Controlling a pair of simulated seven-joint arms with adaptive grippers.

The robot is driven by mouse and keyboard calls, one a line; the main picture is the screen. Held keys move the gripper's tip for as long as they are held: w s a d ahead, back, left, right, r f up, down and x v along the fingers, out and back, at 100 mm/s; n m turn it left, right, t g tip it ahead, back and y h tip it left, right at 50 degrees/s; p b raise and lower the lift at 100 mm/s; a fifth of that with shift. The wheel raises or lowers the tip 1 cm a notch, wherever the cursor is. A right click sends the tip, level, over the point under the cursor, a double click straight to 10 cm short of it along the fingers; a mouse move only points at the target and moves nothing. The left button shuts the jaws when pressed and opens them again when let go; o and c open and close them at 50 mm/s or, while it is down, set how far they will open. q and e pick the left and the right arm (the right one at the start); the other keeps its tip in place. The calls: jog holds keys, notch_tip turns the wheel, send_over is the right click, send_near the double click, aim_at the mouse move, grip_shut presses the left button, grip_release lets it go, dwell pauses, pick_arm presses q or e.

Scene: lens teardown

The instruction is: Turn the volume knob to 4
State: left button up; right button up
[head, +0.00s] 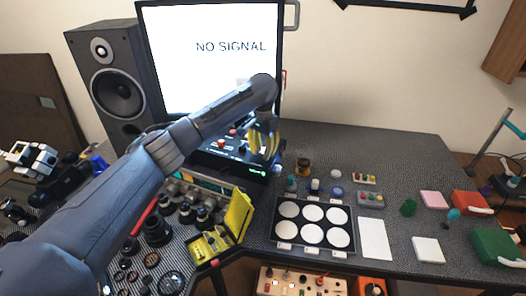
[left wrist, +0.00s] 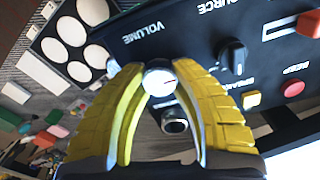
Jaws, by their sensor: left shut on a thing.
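My left gripper (left wrist: 148,72) has yellow fingers closed around the knob, one on each side. In the head view my left gripper (head: 264,142) is at the right part of the black control box (head: 232,166) below the monitor; its fingers hide the knob there. No number scale is readable around the knob. My right gripper is not in view.
Beside the knob sit a black source knob (left wrist: 234,54), a red button (left wrist: 293,89) and a yellow button (left wrist: 251,100). A tray with white discs (head: 313,250), a yellow case (head: 236,220) and several lenses (head: 158,228) lie in front. A monitor (head: 210,60) stands behind.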

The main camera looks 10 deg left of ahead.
pick_arm(q)
grip_shut()
jog(key=shift+m, duration=0.3)
jog(key=m, duration=0.5)
jog(key=shift+r, duration=0.1)
jog(key=m, duration=0.6)
jog(key=shift+d+m, duration=0.1)
jog(key=shift+m, duration=0.3)
jog(key=m, duration=0.6)
jog(key=shift+s, duration=0.15)
jog(key=m, duration=0.5)
jog(key=shift+s+m, duration=0.1)
jog(key=shift+m, duration=0.3)
